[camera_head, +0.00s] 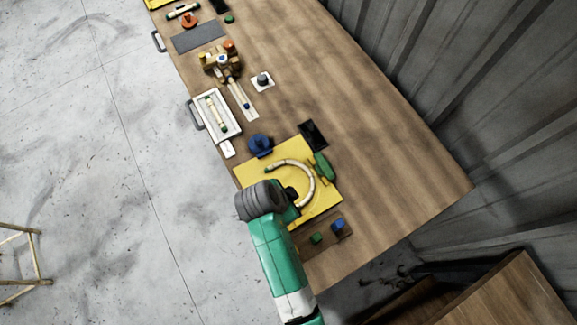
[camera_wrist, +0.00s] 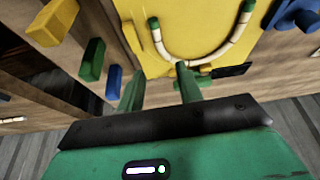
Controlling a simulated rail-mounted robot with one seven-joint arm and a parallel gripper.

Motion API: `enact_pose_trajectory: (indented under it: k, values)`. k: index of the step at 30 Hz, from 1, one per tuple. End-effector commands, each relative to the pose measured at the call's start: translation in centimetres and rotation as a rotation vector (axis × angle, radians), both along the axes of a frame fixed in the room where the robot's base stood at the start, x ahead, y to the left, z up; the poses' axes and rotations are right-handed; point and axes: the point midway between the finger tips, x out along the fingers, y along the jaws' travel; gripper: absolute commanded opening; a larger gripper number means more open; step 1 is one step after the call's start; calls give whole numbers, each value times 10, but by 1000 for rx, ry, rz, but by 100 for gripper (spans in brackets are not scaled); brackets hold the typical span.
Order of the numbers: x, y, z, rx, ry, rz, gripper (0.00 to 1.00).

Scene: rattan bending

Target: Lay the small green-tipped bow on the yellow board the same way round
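The pale, U-shaped bow (camera_head: 306,179) with green tips appears to lie on the yellow board (camera_head: 255,174). In the wrist view the bow (camera_wrist: 181,62) curves toward me, with both green tips on the far side, over the yellow board (camera_wrist: 195,22). My gripper (camera_wrist: 160,73) is open, its two green fingers apart, near the bend of the bow. Nothing clearly sits between the fingers; I cannot tell whether the right one touches the bow. In the head view my arm covers the board's near corner and part of the bow.
A blue fixture (camera_head: 260,145), a black plate (camera_head: 313,134) and a green piece (camera_head: 323,166) flank the board. Green (camera_head: 316,238) and blue (camera_head: 338,226) blocks stand at its near side. A white tray (camera_head: 237,128) holds a green-tipped stick. The table's right side is clear.

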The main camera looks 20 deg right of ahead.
Motion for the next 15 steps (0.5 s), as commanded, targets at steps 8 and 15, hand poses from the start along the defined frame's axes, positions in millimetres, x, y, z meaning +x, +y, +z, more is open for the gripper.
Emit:
enact_pose_trajectory:
  k: [8, 15]
  values:
    - [-2, 7, 19, 0, 1, -1, 36]
    - [-2, 7, 19, 0, 0, -1, 36]
